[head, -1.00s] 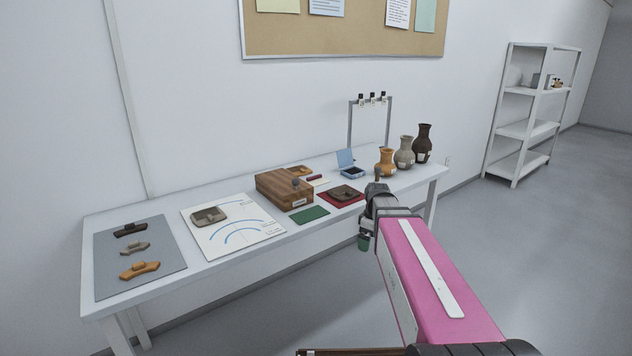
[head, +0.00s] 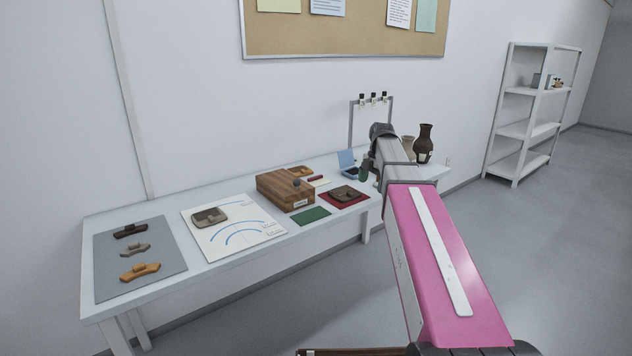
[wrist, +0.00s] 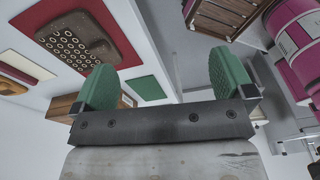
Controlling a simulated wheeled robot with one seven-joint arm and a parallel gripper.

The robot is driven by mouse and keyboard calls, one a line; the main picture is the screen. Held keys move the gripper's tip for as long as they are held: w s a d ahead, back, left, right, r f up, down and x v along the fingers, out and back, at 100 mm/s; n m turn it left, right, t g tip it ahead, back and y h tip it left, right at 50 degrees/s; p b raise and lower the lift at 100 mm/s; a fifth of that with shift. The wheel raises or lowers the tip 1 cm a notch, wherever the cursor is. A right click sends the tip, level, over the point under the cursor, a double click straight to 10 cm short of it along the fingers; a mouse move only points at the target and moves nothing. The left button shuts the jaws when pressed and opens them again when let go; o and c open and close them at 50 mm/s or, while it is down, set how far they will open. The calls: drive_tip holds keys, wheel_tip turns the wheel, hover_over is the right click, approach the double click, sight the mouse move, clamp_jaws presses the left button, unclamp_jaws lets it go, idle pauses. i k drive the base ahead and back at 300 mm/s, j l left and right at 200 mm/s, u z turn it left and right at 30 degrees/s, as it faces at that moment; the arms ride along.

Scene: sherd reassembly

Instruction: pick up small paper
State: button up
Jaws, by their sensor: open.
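No small paper is plain to tell at this size. A small cream piece (head: 319,181) lies on the table by a red strip, behind the red mat; it may be paper, and a cream strip also shows at the left edge of the wrist view (wrist: 22,66). Tiny pale bits hang under the dark clips of a grey stand (head: 351,122), too small to make out. My gripper (head: 366,168) is over the right part of the table, by the blue box. In the wrist view its green fingers (wrist: 163,70) stand wide apart with nothing between them.
A patterned brown sherd (wrist: 75,40) lies on a red mat (head: 361,198). A wooden box (head: 284,190), a green mat (head: 309,215) and an open blue box (head: 347,164) are near. A dark vase (head: 424,142) stands at the right; my arm hides most of the others.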

sight(319, 180)
drive_tip(key=i+j, duration=0.8)
